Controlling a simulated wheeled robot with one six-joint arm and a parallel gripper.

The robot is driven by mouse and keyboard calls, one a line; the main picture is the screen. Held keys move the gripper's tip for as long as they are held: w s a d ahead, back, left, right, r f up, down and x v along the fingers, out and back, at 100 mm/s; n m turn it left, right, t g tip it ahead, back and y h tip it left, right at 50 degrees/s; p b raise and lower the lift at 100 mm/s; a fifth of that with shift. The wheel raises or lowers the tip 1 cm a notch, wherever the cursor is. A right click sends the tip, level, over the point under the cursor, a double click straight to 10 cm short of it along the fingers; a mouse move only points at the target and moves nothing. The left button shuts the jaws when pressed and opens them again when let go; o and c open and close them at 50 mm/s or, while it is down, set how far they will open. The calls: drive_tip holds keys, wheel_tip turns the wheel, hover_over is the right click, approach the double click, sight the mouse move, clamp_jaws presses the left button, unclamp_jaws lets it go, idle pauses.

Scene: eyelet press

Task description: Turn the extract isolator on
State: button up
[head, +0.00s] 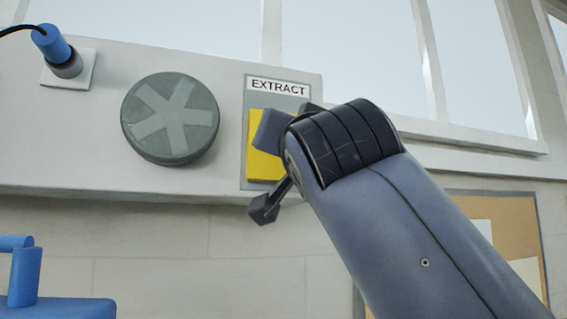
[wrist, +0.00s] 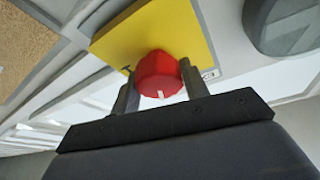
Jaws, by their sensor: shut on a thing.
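The extract isolator has a yellow plate (head: 259,165) on a grey panel under an EXTRACT label (head: 278,87) in the head view. My arm covers its knob there. In the wrist view the yellow plate (wrist: 165,32) carries a red knob (wrist: 158,76) with a white mark on its side toward the bottom of the picture. My gripper (wrist: 158,72) is shut on the red knob, one finger on each side. A small dark mark shows by the left finger, and a small white label beyond the right finger is too small to read.
A round grey cover (head: 170,118) with a pale star shape is on the wall trunking left of the isolator. A blue plug (head: 52,43) with a black cable is farther left. A blue object (head: 50,300) stands at lower left. A cork board (head: 505,225) hangs at right.

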drive_tip(key=m+h, duration=0.1)
drive_tip(key=m, duration=0.3)
drive_tip(key=shift+a+h, duration=0.1)
drive_tip(key=shift+h, duration=0.3)
drive_tip(key=m+g+h, duration=0.1)
drive_tip(key=m, duration=0.3)
drive_tip(key=shift+r+h, duration=0.1)
drive_tip(key=shift+h, duration=0.3)
drive_tip(key=m+g+p, duration=0.1)
drive_tip(key=m, duration=0.1)
drive_tip(key=m+g+h+p, duration=0.1)
drive_tip(key=m, duration=0.2)
drive_tip(key=shift+m+g+p, duration=0.4)
drive_tip(key=shift+m+p, duration=0.3)
drive_tip(key=shift+m, duration=0.3)
drive_tip(key=o, duration=1)
drive_tip(key=shift+c, duration=0.2)
